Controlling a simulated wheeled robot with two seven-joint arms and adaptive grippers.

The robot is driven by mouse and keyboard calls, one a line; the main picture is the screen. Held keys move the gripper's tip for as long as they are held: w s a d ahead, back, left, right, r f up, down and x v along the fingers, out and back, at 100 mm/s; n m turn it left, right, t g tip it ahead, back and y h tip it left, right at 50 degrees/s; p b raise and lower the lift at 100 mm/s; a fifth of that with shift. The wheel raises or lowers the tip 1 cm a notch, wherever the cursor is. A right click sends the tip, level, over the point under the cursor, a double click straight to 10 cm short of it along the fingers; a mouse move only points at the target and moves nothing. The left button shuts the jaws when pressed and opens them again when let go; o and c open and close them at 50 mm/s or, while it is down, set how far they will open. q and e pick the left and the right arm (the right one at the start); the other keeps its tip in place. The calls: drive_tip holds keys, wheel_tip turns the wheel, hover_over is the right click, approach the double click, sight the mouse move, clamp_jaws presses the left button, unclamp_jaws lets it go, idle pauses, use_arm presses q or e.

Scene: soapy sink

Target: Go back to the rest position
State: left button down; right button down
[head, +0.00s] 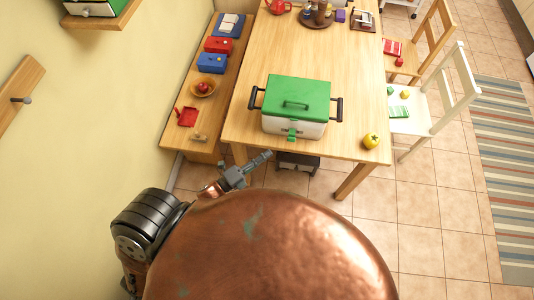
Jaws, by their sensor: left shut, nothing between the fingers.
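My left gripper (259,160) reaches up past the edge of my copper-coloured body. It is shut and empty, just in front of the near edge of the wooden table (345,95). It touches nothing that I can make out. My right gripper is not in view.
A green-lidded white box (298,100) with dark handles stands near the table's front edge. A yellow tomato-like thing (371,141) lies at the near right corner. Tiled floor (430,210) is free at right.

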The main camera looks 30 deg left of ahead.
use_arm(q)
drive_tip(key=s+a+f+n+g+y, duration=0.2)
drive_tip(key=a+f+n, duration=0.15)
drive_tip(key=f, duration=0.75)
drive_tip(key=s+a+f+n+g+y, duration=0.25)
drive_tip(key=f+n, duration=0.25)
drive_tip(key=f, duration=0.5)
drive_tip(key=s+a+f+n+g+y, duration=0.2)
drive_tip(key=a+f+n, duration=0.15)
drive_tip(key=f, duration=0.75)
drive_tip(key=s+a+f+n+g+y, duration=0.2)
drive_tip(key=s+f+n+g, duration=0.3)
drive_tip(key=s+f, duration=0.8)
drive_tip(key=s+f+n+g, duration=0.2)
drive_tip(key=s+f+n, duration=0.1)
drive_tip(key=s, duration=0.5)
drive_tip(key=s+f+n+g, duration=0.3)
drive_tip(key=s+f, duration=0.2)
drive_tip(key=s, duration=0.4)
drive_tip(key=shift+s+d+f, duration=0.3)
drive_tip(key=shift+f, duration=0.1)
